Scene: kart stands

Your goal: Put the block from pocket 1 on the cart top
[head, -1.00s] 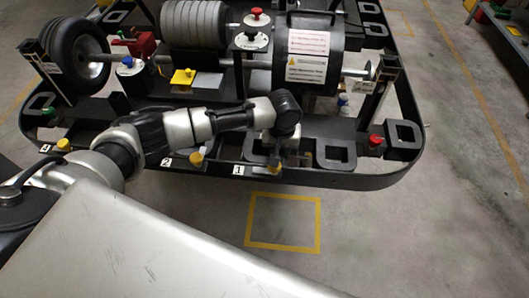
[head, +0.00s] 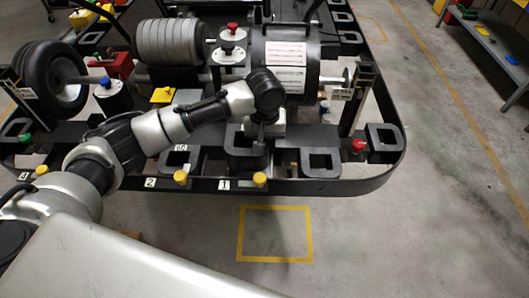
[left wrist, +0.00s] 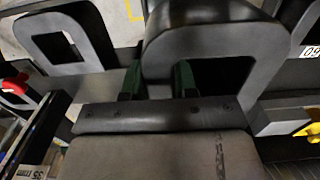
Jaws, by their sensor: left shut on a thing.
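My left gripper (head: 262,135) is shut on a dark block with a square hole (head: 247,152). It holds the block over the front rail of the stand, above the label 1 (head: 224,185). In the left wrist view the green-tipped fingers (left wrist: 158,82) grip one side bar of the block (left wrist: 225,38), the hole beside them. The arm partly hides the block in the head view. My right gripper is not in view. I cannot tell which surface is the cart top.
The black stand (head: 330,188) carries a tyre (head: 50,78), a ribbed grey cylinder (head: 172,40) and a black drum (head: 300,55). Similar blocks sit at a pocket to the right (head: 320,162) and left (head: 178,158). A grey bench (head: 495,45) is at far right. The floor in front is clear.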

